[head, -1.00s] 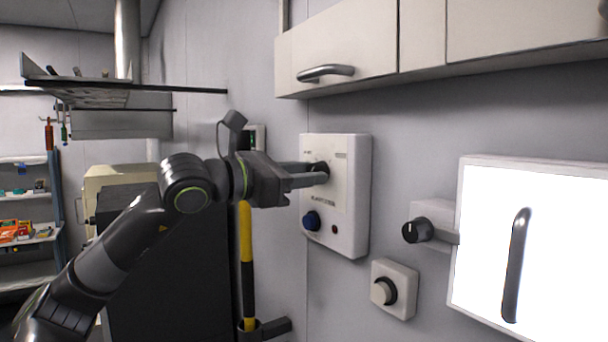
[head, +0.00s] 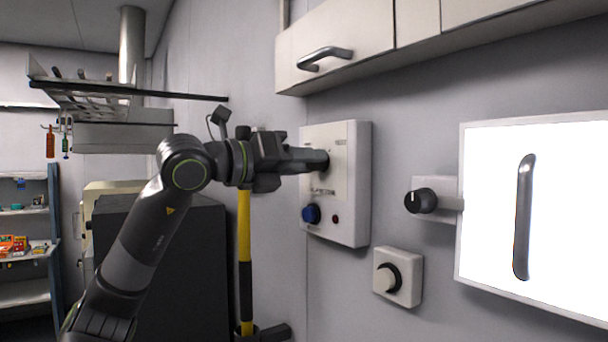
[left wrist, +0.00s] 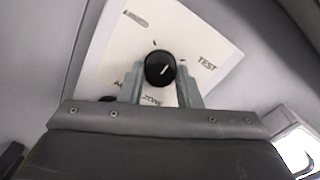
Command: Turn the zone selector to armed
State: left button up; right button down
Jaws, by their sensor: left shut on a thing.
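The zone selector is a round black knob (left wrist: 160,68) on a white plate of the wall panel (head: 345,228). In the left wrist view a short white mark shows on its face. "TEST" reads to the knob's right and "ZONE" below it; the upper-left label is too blurred to read surely, and the lower-left one is partly covered. My left gripper (head: 322,160) is at the panel, shut on the knob, with a finger on either side of it (left wrist: 160,90). In the head view the fingers hide the knob. My right gripper is not in view.
A blue button (head: 311,214) and a small dark red one (head: 335,219) sit low on the panel. A cabinet (head: 345,45) hangs above.

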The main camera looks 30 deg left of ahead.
pick_arm(q)
jog(key=n+b, duration=0.3)
jog(key=n, duration=0.5)
jog(key=shift+n+b, duration=0.3)
jog(key=shift+n, duration=0.3)
jog(key=o, duration=1)
jog(key=shift+c, duration=0.2)
